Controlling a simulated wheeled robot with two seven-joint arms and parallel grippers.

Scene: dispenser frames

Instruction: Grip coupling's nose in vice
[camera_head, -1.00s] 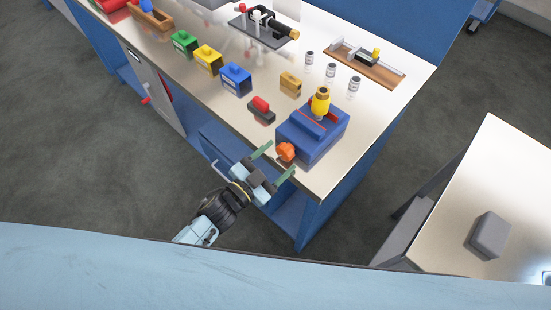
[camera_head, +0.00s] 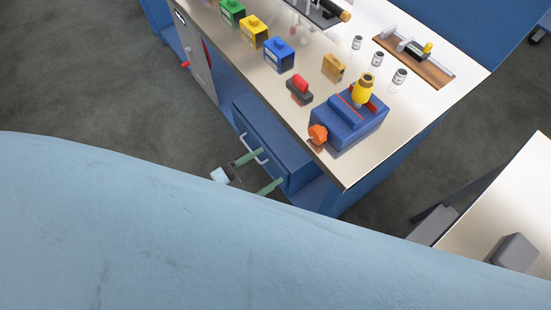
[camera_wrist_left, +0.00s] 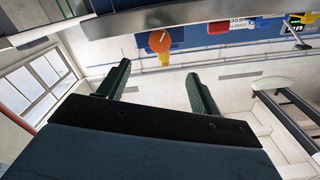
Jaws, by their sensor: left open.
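The coupling (camera_head: 363,92), yellow with a brass-coloured top, stands upright at the blue vice (camera_head: 348,122) near the bench's front corner. Its lower end is hidden by the jaws, so I cannot tell how tightly they hold it. The vice's orange handle knob (camera_head: 317,134) faces the front edge. My left gripper (camera_head: 259,172) is open and empty, in front of the bench by the drawer, apart from the knob. In the left wrist view, my open fingers (camera_wrist_left: 158,70) show with the orange knob (camera_wrist_left: 160,41) beyond them, upside down. My right gripper is not in view.
A red-and-dark item (camera_head: 299,90), a brass block (camera_head: 333,67) and several small jars (camera_head: 377,60) stand around the vice. Blue (camera_head: 279,55), yellow (camera_head: 253,32) and green boxes line the front edge. A second table (camera_head: 510,215) is at right. A pale blue surface hides the foreground.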

